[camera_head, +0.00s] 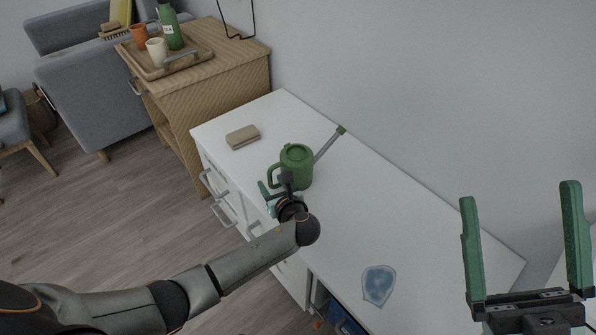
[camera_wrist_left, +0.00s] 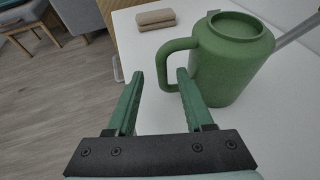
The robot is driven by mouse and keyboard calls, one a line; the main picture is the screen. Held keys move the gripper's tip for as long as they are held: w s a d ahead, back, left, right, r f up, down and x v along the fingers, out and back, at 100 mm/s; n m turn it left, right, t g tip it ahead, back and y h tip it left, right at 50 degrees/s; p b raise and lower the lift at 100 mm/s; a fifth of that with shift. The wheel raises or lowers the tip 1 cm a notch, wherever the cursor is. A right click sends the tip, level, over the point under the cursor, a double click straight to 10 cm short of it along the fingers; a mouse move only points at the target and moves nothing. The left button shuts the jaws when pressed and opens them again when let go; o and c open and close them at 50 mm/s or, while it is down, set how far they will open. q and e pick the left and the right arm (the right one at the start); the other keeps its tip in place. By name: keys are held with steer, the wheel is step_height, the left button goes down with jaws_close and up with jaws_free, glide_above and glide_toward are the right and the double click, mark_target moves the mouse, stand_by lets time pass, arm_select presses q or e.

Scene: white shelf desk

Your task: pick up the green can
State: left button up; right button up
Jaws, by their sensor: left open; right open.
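The green can (camera_head: 296,163) is a watering can with a side handle and a grey spout with a green tip. It stands upright on the white desk (camera_head: 352,208). It also shows in the left wrist view (camera_wrist_left: 232,62), with its handle toward my gripper. My left gripper (camera_head: 273,187) is open at the handle side of the can. In the left wrist view its fingertips (camera_wrist_left: 160,74) are just in front of the handle, with the right finger overlapping the handle's lower part. I cannot tell whether they touch. My right gripper (camera_head: 519,193) is open and empty at the right.
A brown block-like item (camera_head: 243,136) lies on the desk behind the can; it also shows in the left wrist view (camera_wrist_left: 156,19). A blue patterned flat piece (camera_head: 378,285) lies nearer the front. A wooden cabinet (camera_head: 228,84) with a tray stands beyond. The wall borders the desk's right side.

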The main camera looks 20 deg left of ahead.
arm_select(q)
steer(key=shift+w+a+f, duration=0.25)
steer(key=shift+w+a, duration=0.05)
steer(key=shift+w, duration=0.1)
steer(key=b+x, duration=0.3)
steer(key=x, duration=0.2)
steer(key=shift+r+b, duration=0.1)
steer(key=shift+b, duration=0.25)
steer(key=shift+w, duration=0.15)
steer(key=shift+r, duration=0.1)
jaws_close()
stand_by(0.5)
